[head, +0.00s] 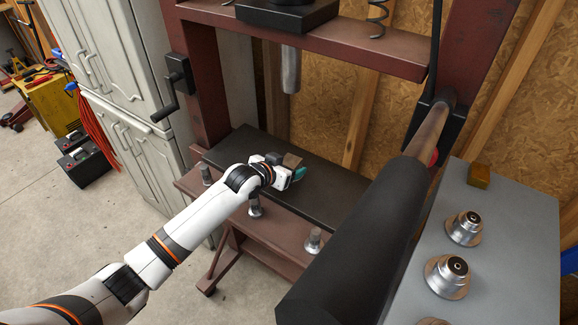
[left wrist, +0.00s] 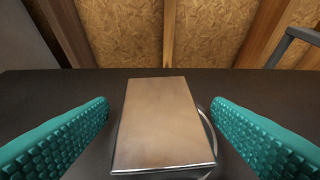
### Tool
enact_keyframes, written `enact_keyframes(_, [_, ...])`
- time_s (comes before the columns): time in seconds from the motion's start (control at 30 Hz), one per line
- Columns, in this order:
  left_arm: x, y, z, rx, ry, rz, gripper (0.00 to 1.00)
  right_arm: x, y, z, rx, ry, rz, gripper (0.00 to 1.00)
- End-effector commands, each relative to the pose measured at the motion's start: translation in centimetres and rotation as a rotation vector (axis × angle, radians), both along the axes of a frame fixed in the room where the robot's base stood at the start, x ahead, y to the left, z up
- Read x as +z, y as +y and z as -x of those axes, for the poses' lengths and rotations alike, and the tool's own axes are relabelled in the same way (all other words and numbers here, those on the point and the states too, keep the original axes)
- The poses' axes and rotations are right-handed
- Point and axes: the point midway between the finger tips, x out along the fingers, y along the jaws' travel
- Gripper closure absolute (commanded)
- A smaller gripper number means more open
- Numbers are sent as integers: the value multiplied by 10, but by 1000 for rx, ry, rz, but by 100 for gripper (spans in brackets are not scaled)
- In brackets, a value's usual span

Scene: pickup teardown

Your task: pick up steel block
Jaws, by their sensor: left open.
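The steel block (left wrist: 163,120) is a rectangular piece with a brownish, shiny top. It rests on the dark press bed (head: 330,173), and in the head view the block (head: 292,160) shows just beyond my left gripper (head: 287,168). In the left wrist view the left gripper (left wrist: 160,135) is open. Its teal ribbed fingers stand on either side of the block, with a gap on both sides. A thin metal ring shows at the block's right edge, partly hidden by it. My right gripper is not in view.
The dark red press frame (head: 205,85) surrounds the bed, with a steel ram (head: 291,70) hanging above. Bolts stand along its front beam. A large black cylinder (head: 350,240) and a grey surface with metal fittings (head: 447,276) fill the right. Cabinets (head: 105,60) stand at left.

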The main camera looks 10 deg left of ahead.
Motion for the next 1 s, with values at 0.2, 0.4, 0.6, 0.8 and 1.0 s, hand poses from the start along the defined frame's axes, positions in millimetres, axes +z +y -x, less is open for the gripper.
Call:
enact_keyframes(0.2, [0,0,0,0,1,0,54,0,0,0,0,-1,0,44])
enact_keyframes(0.4, [0,0,0,0,1,0,87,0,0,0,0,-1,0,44])
enact_keyframes(0.6, [4,0,-1,0,-7,2,100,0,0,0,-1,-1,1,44])
enact_keyframes(0.8, [7,0,-1,0,-8,2,100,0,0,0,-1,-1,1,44])
enact_keyframes(1.0, [35,0,-1,-1,-12,2,100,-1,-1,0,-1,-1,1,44])
